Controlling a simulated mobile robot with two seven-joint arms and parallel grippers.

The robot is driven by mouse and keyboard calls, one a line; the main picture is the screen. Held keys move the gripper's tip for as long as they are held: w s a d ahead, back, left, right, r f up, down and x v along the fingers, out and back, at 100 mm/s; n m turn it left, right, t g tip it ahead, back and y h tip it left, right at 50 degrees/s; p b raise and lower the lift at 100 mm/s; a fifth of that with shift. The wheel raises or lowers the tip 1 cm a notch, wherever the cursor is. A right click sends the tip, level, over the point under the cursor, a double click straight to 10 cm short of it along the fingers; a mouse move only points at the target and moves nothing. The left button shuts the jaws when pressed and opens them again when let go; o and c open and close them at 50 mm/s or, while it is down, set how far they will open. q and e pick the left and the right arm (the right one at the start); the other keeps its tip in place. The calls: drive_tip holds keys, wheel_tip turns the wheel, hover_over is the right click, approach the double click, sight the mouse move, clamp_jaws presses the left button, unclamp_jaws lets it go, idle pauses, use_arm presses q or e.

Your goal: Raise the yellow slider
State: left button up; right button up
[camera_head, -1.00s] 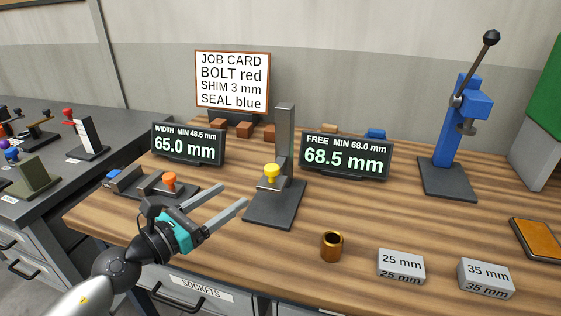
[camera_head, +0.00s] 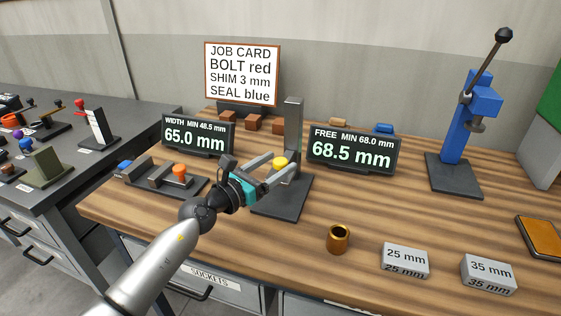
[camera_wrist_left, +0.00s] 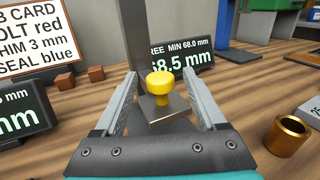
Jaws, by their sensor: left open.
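The yellow slider knob (camera_head: 281,162) sits low on a grey upright post (camera_head: 293,120) with a dark base plate (camera_head: 285,203). My left gripper (camera_head: 279,166) is open, its two fingers reaching toward the post on either side of the knob. In the left wrist view the yellow knob (camera_wrist_left: 159,83) stands between the open fingers, apart from both, above a small grey plate (camera_wrist_left: 163,110). The lower part of the slider is partly hidden by my gripper in the head view. My right gripper is not in view.
A display reading 68.5 mm (camera_head: 351,152) stands right of the post, and one reading 65.0 mm (camera_head: 198,136) stands left. A fixture with an orange knob (camera_head: 180,170) is left of my gripper. A bronze bushing (camera_head: 338,239) and marked blocks (camera_head: 405,260) lie to the front right.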

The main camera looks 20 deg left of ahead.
use_arm(q)
drive_tip(key=shift+x, duration=0.95)
drive_tip(key=shift+c, duration=0.4)
clamp_jaws()
idle(0.4)
